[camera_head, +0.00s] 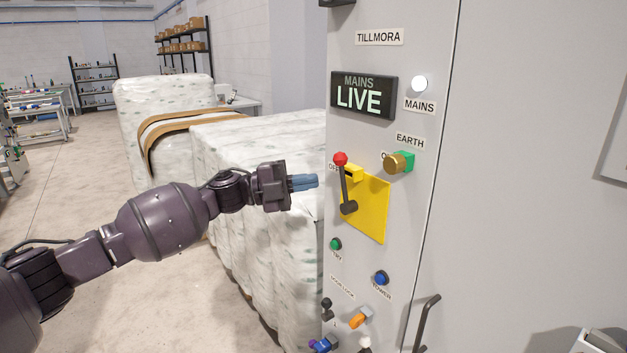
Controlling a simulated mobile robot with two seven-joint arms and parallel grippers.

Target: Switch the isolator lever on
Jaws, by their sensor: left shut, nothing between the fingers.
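The isolator lever (343,182) has a red knob and a dark shaft. It stands on a yellow plate (372,218) on the grey cabinet front, with its pivot near the plate's lower left. The knob points up, leaning slightly left, beside a partly covered label that starts "OF". Another label, mostly hidden behind a brass knob (396,162) on a green block, shows only an "O". My left gripper (306,182) is shut and empty, its blue fingers pointing right, to the left of the lever and apart from it in the picture. My right gripper is not in view.
A lit "MAINS LIVE" sign (364,97) and a white lamp (420,83) are above the lever. Green (336,244) and blue (382,278) buttons and small switches sit below. A dark door handle (427,322) sticks out. Wrapped white bales (255,160) stand behind my left arm.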

